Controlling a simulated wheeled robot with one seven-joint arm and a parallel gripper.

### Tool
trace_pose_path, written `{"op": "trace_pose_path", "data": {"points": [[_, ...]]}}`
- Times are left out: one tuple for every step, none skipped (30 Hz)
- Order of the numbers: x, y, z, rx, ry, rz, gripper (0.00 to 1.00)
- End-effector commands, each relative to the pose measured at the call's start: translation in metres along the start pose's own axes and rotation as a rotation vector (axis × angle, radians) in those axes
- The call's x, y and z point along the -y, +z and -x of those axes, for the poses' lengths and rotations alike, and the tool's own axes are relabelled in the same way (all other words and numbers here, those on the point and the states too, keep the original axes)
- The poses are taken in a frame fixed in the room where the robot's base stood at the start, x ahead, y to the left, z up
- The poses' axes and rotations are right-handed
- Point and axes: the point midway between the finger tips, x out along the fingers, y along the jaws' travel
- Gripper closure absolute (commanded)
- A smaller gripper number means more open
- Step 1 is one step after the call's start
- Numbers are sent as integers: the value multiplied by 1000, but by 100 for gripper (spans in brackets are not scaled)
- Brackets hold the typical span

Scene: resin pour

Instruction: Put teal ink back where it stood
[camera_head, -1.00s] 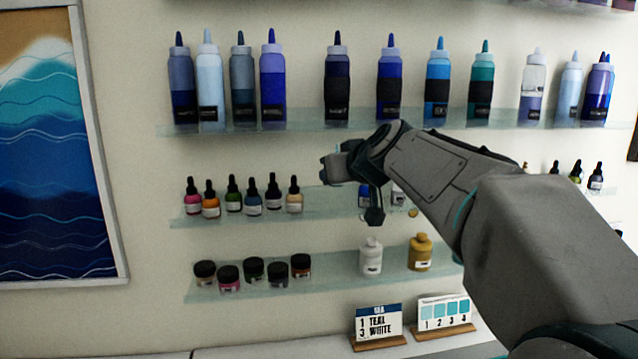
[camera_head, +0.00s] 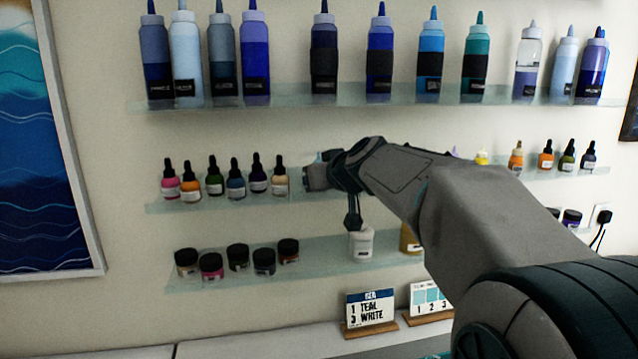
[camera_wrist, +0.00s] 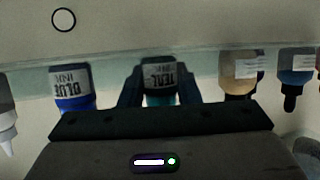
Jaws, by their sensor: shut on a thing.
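The teal ink (camera_wrist: 160,76) is a small bottle labelled "MINI TEAL", seen upside down in the wrist view. My gripper (camera_wrist: 160,98) is shut on it, with one dark finger on each side. Its base is about level with the bases of its neighbours at the glass shelf; I cannot tell whether it touches the shelf. In the head view my gripper (camera_head: 314,176) is at the middle shelf (camera_head: 220,200), just right of the tan dropper bottle (camera_head: 281,178). The teal ink is mostly hidden there behind the gripper.
A "MINI BLUE" bottle (camera_wrist: 72,88) stands on one side of the teal ink, a tan dropper bottle (camera_wrist: 240,74) on the other. Tall squeeze bottles line the upper shelf (camera_head: 290,97). A white bottle (camera_head: 361,246) and jars stand on the lower shelf (camera_head: 325,247).

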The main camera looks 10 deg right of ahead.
Motion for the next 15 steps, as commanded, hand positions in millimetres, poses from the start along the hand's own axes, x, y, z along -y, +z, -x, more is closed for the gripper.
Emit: {"op": "trace_pose_path", "data": {"points": [[0,-1,0,0,0,0,92],[0,-1,0,0,0,0,92],[0,-1,0,0,0,0,92],[0,-1,0,0,0,0,92],[0,0,0,0,0,0,92],[0,0,0,0,0,0,92],[0,1,0,0,0,0,92],[0,2,-1,0,0,0,92],[0,3,-1,0,0,0,92],[0,4,-2,0,0,0,92],[0,2,-1,0,0,-1,62],[0,2,-1,1,0,-1,51],[0,2,-1,1,0,-1,49],[0,2,-1,1,0,-1,49],[0,2,-1,1,0,-1,49]]}}
